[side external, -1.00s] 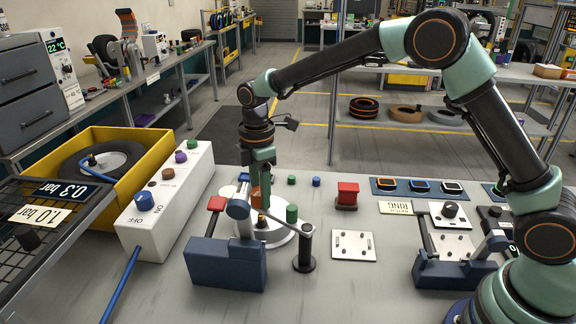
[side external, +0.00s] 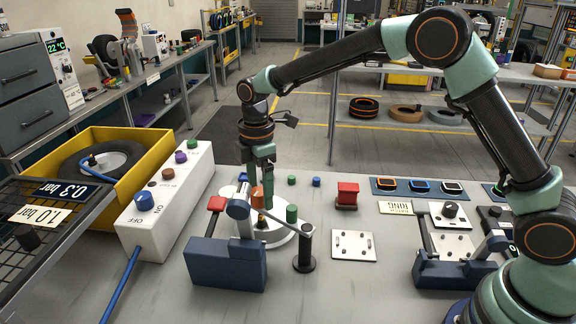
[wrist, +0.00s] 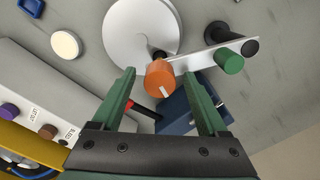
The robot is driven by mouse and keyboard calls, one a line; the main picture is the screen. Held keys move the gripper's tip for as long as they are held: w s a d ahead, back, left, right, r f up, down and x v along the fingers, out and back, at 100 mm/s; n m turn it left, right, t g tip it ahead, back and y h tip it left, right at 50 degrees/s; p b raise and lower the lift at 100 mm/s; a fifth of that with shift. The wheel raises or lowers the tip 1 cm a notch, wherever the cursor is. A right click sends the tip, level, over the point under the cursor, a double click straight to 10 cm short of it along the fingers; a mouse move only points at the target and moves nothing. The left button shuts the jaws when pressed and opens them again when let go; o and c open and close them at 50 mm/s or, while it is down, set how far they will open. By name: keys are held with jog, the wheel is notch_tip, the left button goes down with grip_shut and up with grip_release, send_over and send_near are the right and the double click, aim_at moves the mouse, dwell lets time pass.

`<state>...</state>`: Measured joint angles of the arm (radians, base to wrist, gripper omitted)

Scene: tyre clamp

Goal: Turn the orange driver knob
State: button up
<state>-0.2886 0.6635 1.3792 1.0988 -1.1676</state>
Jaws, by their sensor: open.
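The orange driver knob (side external: 257,196) stands over the white round plate, beside the clamp with the blue base. In the wrist view the orange knob (wrist: 160,80) has a white line on its face and sits at the end of a pale arm. My gripper (wrist: 160,74) is open, with one green finger on each side of the knob and visible gaps between. In the side view my gripper (side external: 264,188) points down at the knob, and one finger partly covers the area behind it. Contact cannot be told from the side view.
A green knob (side external: 292,213) and a black post (side external: 304,250) stand right of the orange knob. The blue clamp base (side external: 228,265) is in front, with a red-topped lever (side external: 217,203) above. A white switch box (side external: 170,205) stands left. Bare table lies at the front.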

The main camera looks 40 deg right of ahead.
aim_at(260, 191)
notch_tip(260, 191, up, 12)
jog(key=shift+f, duration=0.2)
dwell(0.4)
notch_tip(260, 191, down, 12)
jog(key=m, duration=0.4)
jog(key=shift+f, duration=0.15)
dwell(0.5)
